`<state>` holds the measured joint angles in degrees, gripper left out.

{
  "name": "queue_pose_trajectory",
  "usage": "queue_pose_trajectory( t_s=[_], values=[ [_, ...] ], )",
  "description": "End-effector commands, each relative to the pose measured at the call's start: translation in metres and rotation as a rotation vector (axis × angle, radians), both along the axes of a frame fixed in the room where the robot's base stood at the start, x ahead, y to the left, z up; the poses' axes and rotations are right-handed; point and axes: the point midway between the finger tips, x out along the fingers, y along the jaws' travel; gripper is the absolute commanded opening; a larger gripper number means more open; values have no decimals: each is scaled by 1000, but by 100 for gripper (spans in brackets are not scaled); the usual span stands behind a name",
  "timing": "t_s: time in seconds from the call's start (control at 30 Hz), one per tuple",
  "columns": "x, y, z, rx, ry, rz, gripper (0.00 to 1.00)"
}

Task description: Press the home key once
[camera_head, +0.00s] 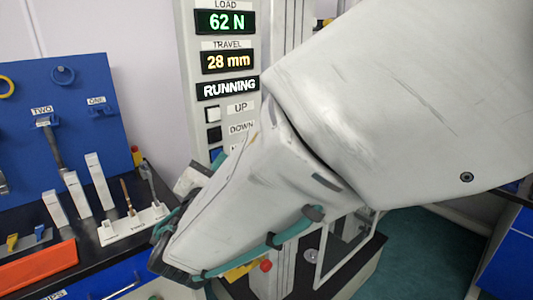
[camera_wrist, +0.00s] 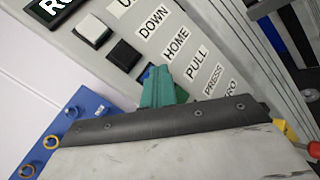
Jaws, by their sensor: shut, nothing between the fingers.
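The control panel (camera_head: 204,75) of the machine reads 62 N, 28 mm and RUNNING in the head view. The home key (camera_wrist: 148,72) is blue and sits beside the HOME label (camera_wrist: 176,41) in the wrist view. It is mostly hidden behind my fingers; a bit of blue also shows in the head view (camera_head: 215,152). My gripper (camera_wrist: 158,75) has teal fingers, shut and empty, with the tips over or right by the home key. I cannot tell whether they touch it.
The black DOWN key (camera_wrist: 123,55) and white UP key (camera_wrist: 92,31) lie up-left of my fingers. A blue tool board (camera_head: 70,110) and a black bench with white holders (camera_head: 135,225) stand left.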

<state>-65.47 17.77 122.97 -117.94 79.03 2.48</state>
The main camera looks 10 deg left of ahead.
Motion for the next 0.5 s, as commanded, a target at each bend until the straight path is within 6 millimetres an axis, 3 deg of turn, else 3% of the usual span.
queue_pose_trajectory(
  t_s=[0.5],
  values=[
    [-6,-7,1,0,-1,1,0]
  ],
)
